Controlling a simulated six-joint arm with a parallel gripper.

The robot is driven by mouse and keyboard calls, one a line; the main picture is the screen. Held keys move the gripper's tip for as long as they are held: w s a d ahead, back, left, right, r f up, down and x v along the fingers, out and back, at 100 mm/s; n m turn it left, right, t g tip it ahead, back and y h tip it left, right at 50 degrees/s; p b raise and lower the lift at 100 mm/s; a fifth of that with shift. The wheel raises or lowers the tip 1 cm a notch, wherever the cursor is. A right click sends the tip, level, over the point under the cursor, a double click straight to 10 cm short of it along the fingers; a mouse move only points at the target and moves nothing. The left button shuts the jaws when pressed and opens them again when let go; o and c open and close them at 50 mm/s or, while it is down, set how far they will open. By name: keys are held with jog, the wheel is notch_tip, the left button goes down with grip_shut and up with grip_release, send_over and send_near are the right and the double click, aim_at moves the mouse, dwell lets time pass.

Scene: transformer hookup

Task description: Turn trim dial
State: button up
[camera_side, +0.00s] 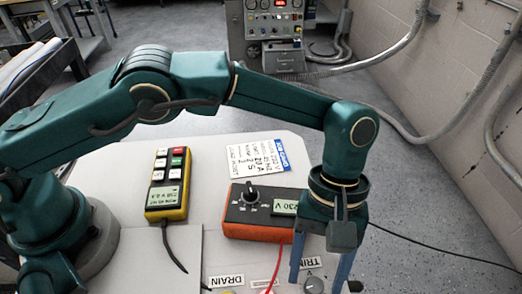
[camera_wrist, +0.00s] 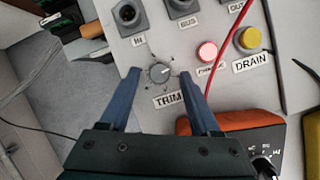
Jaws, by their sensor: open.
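The trim dial (camera_wrist: 159,72) is a small grey round knob on a light grey panel, above the TRIM label (camera_wrist: 169,99) in the wrist view. In the side view the dial (camera_side: 314,285) shows at the bottom edge, between my fingers. My gripper (camera_wrist: 160,76) has two blue fingers, open, one on each side of the dial with a gap to it. In the side view my gripper (camera_side: 318,268) points down at the panel. Whether the fingertips are level with the dial or above it I cannot tell.
An orange meter (camera_side: 262,212) reading 230 V lies close to my gripper. A red lead (camera_wrist: 237,50) crosses the panel beside a lit red button (camera_wrist: 207,52) and a yellow DRAIN button (camera_wrist: 249,39). Dark sockets (camera_wrist: 130,14) line the far side. A yellow handheld device (camera_side: 169,184) lies left.

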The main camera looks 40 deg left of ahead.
jog(key=shift+v, duration=2.35)
